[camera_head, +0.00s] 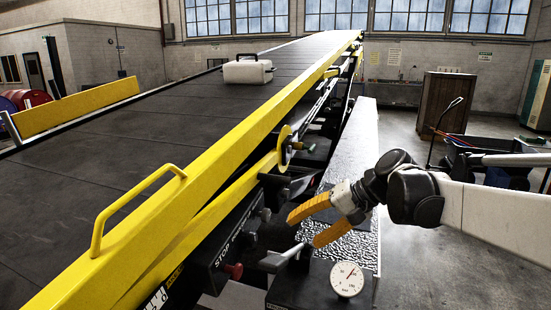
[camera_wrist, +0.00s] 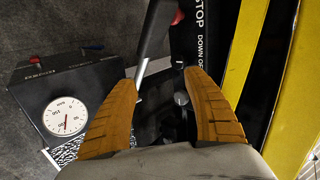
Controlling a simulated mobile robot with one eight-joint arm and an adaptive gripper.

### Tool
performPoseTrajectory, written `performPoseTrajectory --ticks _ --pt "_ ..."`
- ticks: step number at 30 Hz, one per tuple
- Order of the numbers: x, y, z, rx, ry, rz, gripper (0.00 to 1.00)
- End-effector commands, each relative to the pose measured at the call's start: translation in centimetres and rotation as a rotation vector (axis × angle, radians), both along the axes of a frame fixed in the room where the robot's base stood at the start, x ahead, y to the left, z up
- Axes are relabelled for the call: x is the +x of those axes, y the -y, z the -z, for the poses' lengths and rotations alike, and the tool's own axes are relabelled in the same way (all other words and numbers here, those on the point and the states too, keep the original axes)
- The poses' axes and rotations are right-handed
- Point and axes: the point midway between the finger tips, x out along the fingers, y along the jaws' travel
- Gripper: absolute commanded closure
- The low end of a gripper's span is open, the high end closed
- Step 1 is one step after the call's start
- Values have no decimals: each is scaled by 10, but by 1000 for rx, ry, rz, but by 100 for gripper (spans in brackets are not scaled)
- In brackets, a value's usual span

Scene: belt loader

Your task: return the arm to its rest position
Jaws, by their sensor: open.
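My gripper (camera_head: 304,231) is open, with two orange fingers spread apart beside the control panel of the belt loader. In the wrist view my gripper (camera_wrist: 162,78) shows nothing held between its fingers. A lever with a dark grip and a silver rod (camera_wrist: 154,38) lies just past the fingertips, closer to the left finger; I cannot tell whether they touch. The lever (camera_head: 284,257) also shows just below the fingers in the head view. My arm reaches in from the right edge of the head view.
A panel marked STOP (camera_head: 222,252) has a red knob (camera_head: 233,271). A round white gauge (camera_head: 347,278) sits on a dark box below my gripper. The yellow side rail (camera_head: 205,200) edges the belt, which carries a white case (camera_head: 247,71).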

Motion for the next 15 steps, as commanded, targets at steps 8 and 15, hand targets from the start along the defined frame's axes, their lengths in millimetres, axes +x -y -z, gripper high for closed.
performPoseTrajectory --ticks 8,15 --pt "-121 46 26 -369 140 60 41" --pt "-198 93 63 -649 287 71 41"
